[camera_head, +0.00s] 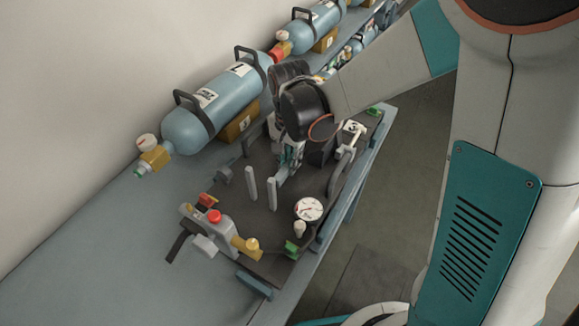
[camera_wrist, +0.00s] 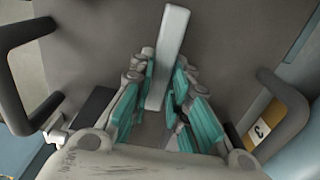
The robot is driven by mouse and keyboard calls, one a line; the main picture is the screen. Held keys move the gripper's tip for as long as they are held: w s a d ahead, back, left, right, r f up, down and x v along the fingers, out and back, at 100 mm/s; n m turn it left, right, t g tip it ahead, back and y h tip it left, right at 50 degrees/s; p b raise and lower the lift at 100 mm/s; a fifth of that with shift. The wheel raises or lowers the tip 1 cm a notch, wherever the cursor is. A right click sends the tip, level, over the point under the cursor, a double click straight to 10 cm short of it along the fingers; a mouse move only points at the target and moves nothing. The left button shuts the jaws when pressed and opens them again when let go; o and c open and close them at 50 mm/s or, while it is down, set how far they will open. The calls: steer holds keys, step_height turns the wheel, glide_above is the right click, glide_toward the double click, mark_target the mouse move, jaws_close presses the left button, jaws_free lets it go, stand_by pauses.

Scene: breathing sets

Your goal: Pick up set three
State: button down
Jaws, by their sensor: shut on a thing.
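Set three is a dark flat board (camera_head: 235,228) on the blue-grey bench, with a "3" label (camera_head: 352,127) at its far right corner; the label also shows in the wrist view (camera_wrist: 260,131). My wrist hides part of the board in the head view.
More sets lie farther up the bench. The near bench (camera_head: 120,265) is clear. The bench edge drops to the floor on the right.

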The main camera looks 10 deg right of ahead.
steer(key=shift+r, duration=0.2)
step_height(320, 180, up, 19)
steer(key=p, duration=1.4)
step_height(320, 180, down, 14)
steer(key=b, duration=0.6)
steer(key=shift+w+b, duration=0.1)
steer(key=shift+b, duration=0.2)
steer(key=shift+f, duration=0.2)
